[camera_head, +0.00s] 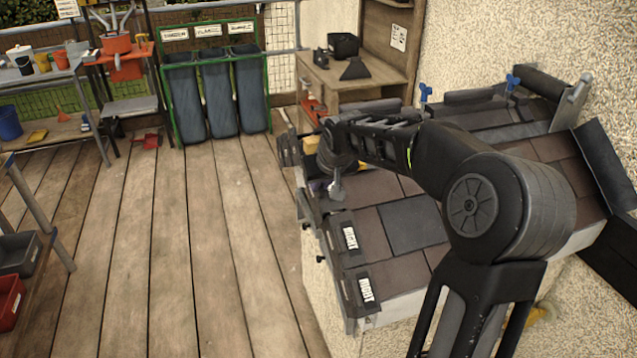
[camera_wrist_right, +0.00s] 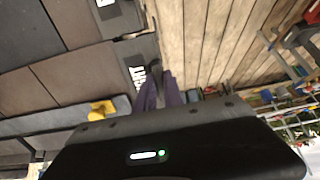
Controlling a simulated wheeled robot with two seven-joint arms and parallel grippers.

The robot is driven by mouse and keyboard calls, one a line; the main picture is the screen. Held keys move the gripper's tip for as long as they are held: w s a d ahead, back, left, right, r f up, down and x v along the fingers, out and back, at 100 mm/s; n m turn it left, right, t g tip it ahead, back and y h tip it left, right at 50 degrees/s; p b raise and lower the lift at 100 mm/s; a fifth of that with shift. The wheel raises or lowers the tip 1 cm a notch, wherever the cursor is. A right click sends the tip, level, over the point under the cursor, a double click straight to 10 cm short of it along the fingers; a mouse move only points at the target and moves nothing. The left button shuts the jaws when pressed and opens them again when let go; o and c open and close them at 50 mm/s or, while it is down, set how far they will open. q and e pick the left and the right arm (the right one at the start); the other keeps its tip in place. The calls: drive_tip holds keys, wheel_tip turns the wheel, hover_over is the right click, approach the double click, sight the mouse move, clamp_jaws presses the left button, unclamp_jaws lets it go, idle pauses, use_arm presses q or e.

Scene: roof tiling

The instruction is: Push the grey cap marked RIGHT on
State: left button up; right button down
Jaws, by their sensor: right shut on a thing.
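Two dark grey caps with white RIGHT labels sit along the left edge of the small tiled roof (camera_head: 408,222). The nearer cap (camera_head: 366,290) is at the front corner; the other cap (camera_head: 350,237) is just behind it. One labelled cap (camera_wrist_right: 138,77) also shows in the right wrist view, beside my fingers. My right gripper (camera_head: 322,187) is at the roof's left edge, just behind the labelled caps. Its purple fingers (camera_wrist_right: 162,92) are shut on a dark grey piece, apparently a cap, mostly hidden by the fingers. My left gripper is out of view.
A yellow object (camera_head: 311,143) lies near my right gripper. Blue-handled clamps (camera_head: 425,92) stand at the roof's back edge. A wooden workbench (camera_head: 375,75) and green-framed bins (camera_head: 217,95) stand behind.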

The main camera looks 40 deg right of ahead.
drive_tip(key=shift+s+d, duration=0.15)
drive_tip(key=shift+d, duration=0.35)
idle(1.1)
drive_tip(key=c, duration=1.4)
unclamp_jaws()
drive_tip(key=shift+o, duration=0.2)
drive_tip(key=p+v, duration=0.2)
drive_tip(key=v, duration=0.4)
